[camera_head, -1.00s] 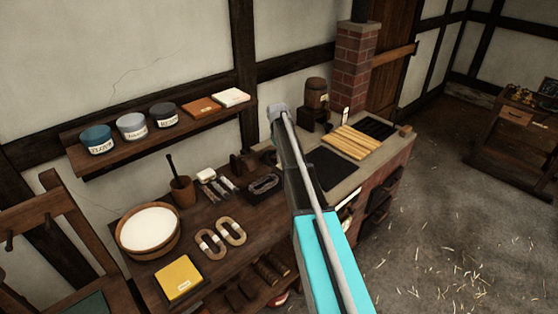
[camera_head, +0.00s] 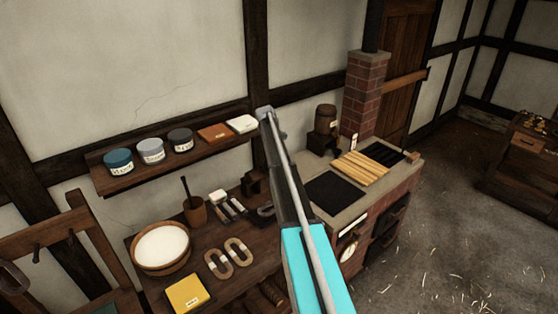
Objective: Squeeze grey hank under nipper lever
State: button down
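A dark grey looped bundle (camera_head: 264,211), which looks like the grey hank, lies on the wooden bench (camera_head: 215,293) and is partly hidden behind my arm. A dark wooden block-like device (camera_head: 254,182) stands just behind it against the wall. It may be the nipper, but I cannot make out its lever or whether anything is under it. Two beige oval hanks (camera_head: 218,264) lie nearer the front of the bench. My arm crosses the middle of the view. My gripper cannot be seen.
A bowl of white stuff (camera_head: 161,246), a yellow pad (camera_head: 187,293) and a mortar (camera_head: 194,210) stand on the bench. A shelf (camera_head: 110,187) with jars is above. A brick stove (camera_head: 372,223) adjoins on the right. The floor at right is open.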

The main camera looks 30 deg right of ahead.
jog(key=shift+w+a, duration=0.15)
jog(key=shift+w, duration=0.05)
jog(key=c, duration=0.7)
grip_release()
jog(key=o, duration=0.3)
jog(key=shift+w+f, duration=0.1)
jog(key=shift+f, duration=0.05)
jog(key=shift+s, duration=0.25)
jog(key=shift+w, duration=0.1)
